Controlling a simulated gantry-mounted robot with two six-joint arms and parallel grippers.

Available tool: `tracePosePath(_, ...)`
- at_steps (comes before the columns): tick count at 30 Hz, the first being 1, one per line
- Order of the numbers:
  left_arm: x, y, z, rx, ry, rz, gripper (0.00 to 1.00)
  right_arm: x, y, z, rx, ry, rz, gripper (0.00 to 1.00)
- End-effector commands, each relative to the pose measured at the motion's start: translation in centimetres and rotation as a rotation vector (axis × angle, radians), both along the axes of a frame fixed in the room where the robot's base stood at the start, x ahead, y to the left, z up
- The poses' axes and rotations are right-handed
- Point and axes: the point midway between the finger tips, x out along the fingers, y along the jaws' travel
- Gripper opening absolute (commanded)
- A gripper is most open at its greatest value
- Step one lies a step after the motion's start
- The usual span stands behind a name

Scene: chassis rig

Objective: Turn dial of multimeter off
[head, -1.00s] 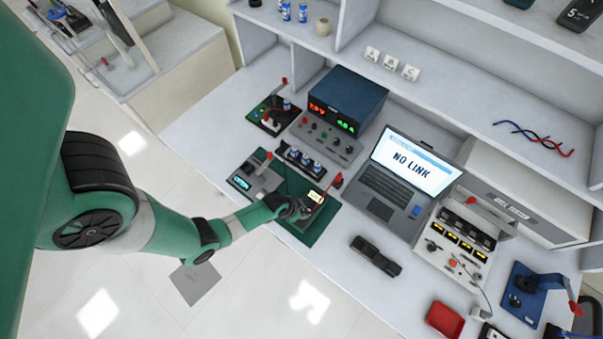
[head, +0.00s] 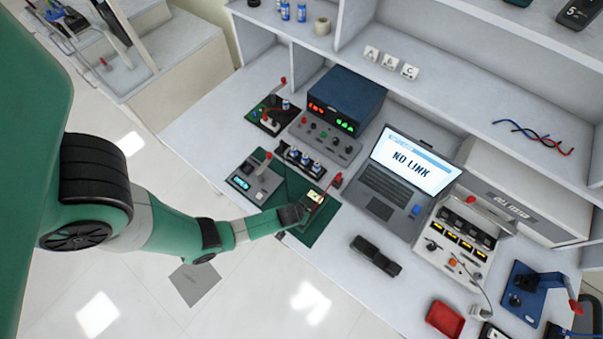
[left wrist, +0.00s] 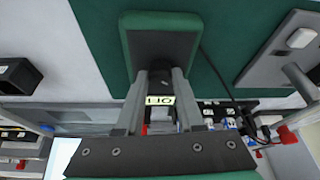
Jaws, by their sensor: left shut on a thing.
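The multimeter (head: 315,196) lies on a green mat (head: 322,228) near the front of the bench. Its lit display shows in both views. In the left wrist view the multimeter (left wrist: 160,22) has a green rim and dark face, and its display (left wrist: 160,100) appears between my fingers. My left gripper (left wrist: 160,72) is down at the multimeter's face, shut on the dial. The dial is mostly hidden by the fingers, so its pointer position cannot be read. In the head view my left gripper (head: 298,212) covers the lower part of the multimeter. My right gripper is out of view.
A device with a red-knobbed lever (head: 262,180) stands left of the multimeter. Holders with blue cells (head: 304,160) and a power supply (head: 345,105) stand behind. A laptop (head: 395,185) is to the right. A black object (head: 375,256) lies near the front edge.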

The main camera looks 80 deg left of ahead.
Motion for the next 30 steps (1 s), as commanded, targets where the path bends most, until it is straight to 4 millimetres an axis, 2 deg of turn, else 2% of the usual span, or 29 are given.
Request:
tracePosePath(12, 0.13, -0.11, 0.03, -0.001, 0.000, 0.228, 0.00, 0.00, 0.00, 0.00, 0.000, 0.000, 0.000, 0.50)
tracePosePath(29, 0.14, -0.13, -0.02, -0.003, -0.001, 0.270, 0.00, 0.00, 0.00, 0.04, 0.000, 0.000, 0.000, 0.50)
tracePosePath(30, 0.13, -0.14, -0.03, -0.003, -0.001, 0.270, 0.40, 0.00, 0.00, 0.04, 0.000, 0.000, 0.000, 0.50)
